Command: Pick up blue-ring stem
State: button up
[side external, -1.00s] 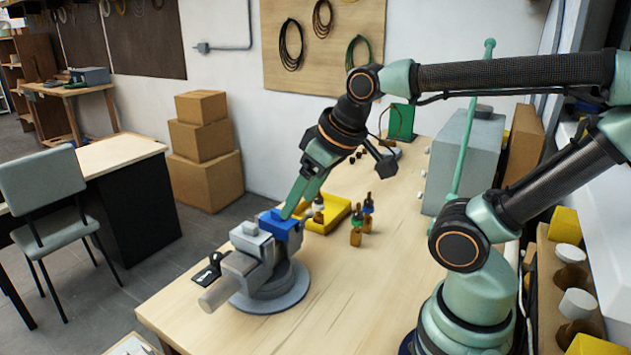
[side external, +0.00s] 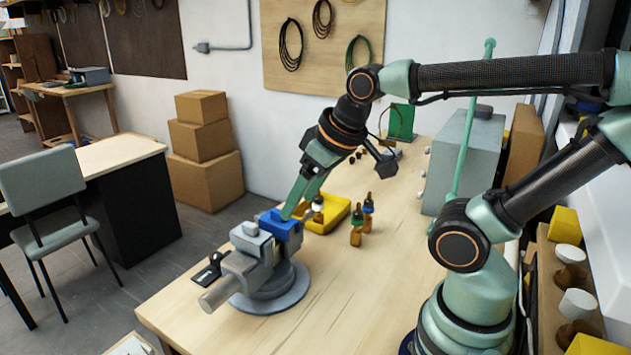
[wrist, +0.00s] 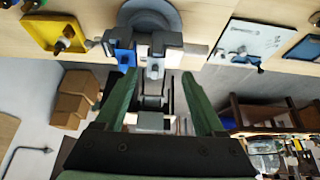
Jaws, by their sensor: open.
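Small amber stems with dark tops stand on the bench. One stem (side external: 356,234) and another just behind it (side external: 368,212) stand right of the yellow tray. A third stem (side external: 318,210) is at the tray and also shows in the wrist view (wrist: 60,44). My gripper (side external: 287,216) points down beside the vise's blue jaw (side external: 283,229), left of the stems. In the wrist view my gripper (wrist: 158,75) has its green fingers spread, with no stem between them.
The grey vise (side external: 273,293) stands near the bench's left edge, under my gripper. The yellow tray (side external: 336,217) lies behind it. A large grey box (side external: 466,155) stands at the back right.

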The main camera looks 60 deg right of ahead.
jog(key=w+d+f+m+g+h, duration=0.1)
jog(key=w+d+f+m+g, duration=0.15)
jog(key=d+m, duration=0.65)
jog(key=w+d+f+m+g, duration=0.25)
jog(key=d+m, duration=0.35)
jog(key=d, duration=0.6)
jog(key=s+d+f+m, duration=0.1)
jog(key=d+m, duration=0.1)
jog(key=d, duration=0.2)
jog(key=s+d+f+m, duration=0.1)
jog(key=d+f+m, duration=0.1)
jog(key=d, duration=0.1)
jog(key=s+d+f+m+y, duration=0.1)
jog(key=d+f+m, duration=0.1)
jog(key=d+m, duration=0.1)
jog(key=shift+s+d+f+g, duration=0.1)
jog(key=shift+d+g, duration=0.05)
jog(key=shift+d, duration=0.3)
jog(key=shift+s+d+f+g, duration=0.1)
jog(key=shift+d+g, duration=0.05)
jog(key=shift+d, duration=0.25)
send_over(368, 217)
jog(key=shift+m, duration=0.3)
notch_tip(368, 217, down, 7)
jog(key=shift+w+r, duration=0.1)
jog(key=shift+r, duration=0.1)
jog(key=shift+d+f, duration=0.2)
jog(key=shift+f, duration=1.3)
jog(key=shift+d+f, duration=0.15)
jog(key=shift+f, duration=1.3)
